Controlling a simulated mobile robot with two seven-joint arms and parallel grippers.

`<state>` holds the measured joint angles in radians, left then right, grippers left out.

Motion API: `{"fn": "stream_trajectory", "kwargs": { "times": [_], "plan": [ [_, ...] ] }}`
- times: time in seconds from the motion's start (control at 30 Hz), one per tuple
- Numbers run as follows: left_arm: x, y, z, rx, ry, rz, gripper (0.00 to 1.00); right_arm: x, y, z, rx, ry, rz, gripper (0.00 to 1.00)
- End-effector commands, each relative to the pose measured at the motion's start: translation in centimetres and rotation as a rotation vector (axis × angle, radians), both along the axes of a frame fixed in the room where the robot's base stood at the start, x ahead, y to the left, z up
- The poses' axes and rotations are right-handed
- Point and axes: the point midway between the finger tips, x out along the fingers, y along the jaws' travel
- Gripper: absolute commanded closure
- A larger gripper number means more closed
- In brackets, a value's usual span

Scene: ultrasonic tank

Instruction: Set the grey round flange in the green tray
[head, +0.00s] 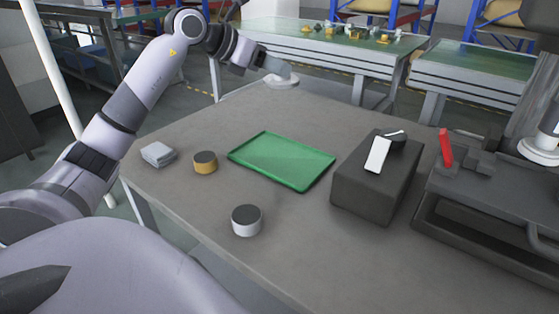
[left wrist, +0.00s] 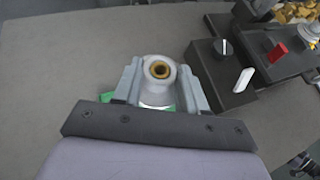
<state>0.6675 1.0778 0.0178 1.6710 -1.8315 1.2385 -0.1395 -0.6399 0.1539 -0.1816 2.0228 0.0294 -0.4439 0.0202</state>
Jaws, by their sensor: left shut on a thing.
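My left gripper (head: 281,76) is raised near the far edge of the table. In the left wrist view, its two grey fingers (left wrist: 158,80) are shut on a pale grey round flange (left wrist: 148,88) with a brass-coloured ring in its middle. The green tray (head: 283,161) lies flat on the table, and its visible inside is empty. In the left wrist view, only small bits of green show behind the fingers; the rest is hidden. My right gripper is in neither view.
Left of the tray are a brass-sided round tin (head: 205,163) and a stack of grey squares (head: 158,154). A white-sided round tin (head: 246,221) stands in front. A dark box (head: 375,185) with a knob and white switch is at right, beside dark equipment with a red lever (head: 446,148).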

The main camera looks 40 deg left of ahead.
Motion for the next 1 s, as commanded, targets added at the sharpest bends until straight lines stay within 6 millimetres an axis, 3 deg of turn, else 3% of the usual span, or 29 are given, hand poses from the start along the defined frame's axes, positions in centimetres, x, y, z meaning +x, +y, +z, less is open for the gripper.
{"fn": "stream_trajectory", "kwargs": {
  "times": [0.6,1.0],
  "plan": [
    [0.0,0.0,-13.5,-0.004,0.000,0.001,0.96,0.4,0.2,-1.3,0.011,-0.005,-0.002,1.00],
    [0.0,0.0,-17.4,-0.004,0.000,0.002,0.96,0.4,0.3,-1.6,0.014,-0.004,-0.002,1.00]
  ]
}}
